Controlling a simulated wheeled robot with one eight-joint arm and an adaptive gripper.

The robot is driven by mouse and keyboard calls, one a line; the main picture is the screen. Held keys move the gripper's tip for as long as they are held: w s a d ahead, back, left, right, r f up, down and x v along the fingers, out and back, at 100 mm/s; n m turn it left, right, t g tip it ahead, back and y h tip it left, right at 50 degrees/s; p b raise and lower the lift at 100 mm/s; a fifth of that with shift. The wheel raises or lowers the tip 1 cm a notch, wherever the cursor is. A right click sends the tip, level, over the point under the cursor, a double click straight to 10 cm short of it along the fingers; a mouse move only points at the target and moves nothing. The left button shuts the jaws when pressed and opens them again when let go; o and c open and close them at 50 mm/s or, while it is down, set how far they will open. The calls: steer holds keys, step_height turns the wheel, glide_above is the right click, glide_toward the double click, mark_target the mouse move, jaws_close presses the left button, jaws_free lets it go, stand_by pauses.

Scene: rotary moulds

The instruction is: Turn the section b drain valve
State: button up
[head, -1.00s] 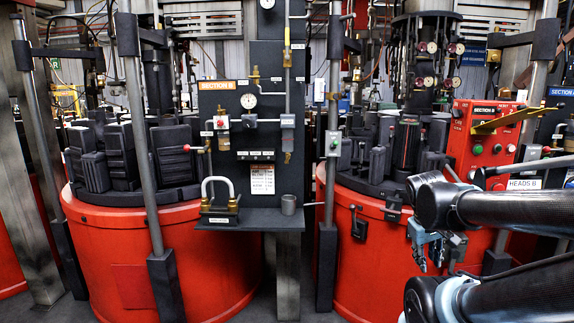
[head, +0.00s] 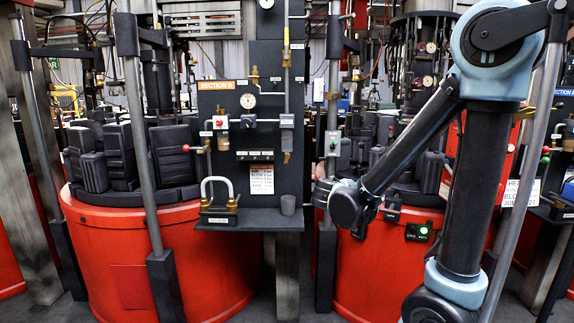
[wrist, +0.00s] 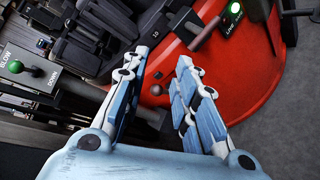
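The SECTION B panel (head: 238,85) stands mid-picture in the head view. It carries a gauge (head: 247,101), a red knob (head: 221,121), small valves and a bowl-like fitting (head: 287,143). Most small labels are unreadable, so I cannot tell which part is the drain valve. A red-tipped lever (head: 187,148) sticks out at the panel's left. In the wrist view, my gripper (wrist: 160,62) is open and empty, its fingers apart above a red drum's edge. In the head view my fingers are hidden.
A box with a green light (head: 418,232) is on the right drum.

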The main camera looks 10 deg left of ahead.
steer(key=s+a+r+n+t+y, duration=0.1)
steer(key=a+n+t, duration=0.15)
steer(key=a, duration=0.45)
steer(key=s+a+r+n+t+y, duration=0.1)
steer(key=a+n+t+y, duration=0.15)
steer(key=a, duration=0.55)
steer(key=n+t+y, duration=0.4)
steer(key=n, duration=0.2)
glide_toward(287, 159)
steer(key=x, duration=0.9)
steer(key=shift+f, duration=0.25)
steer(key=shift+w, duration=0.1)
jaws_close()
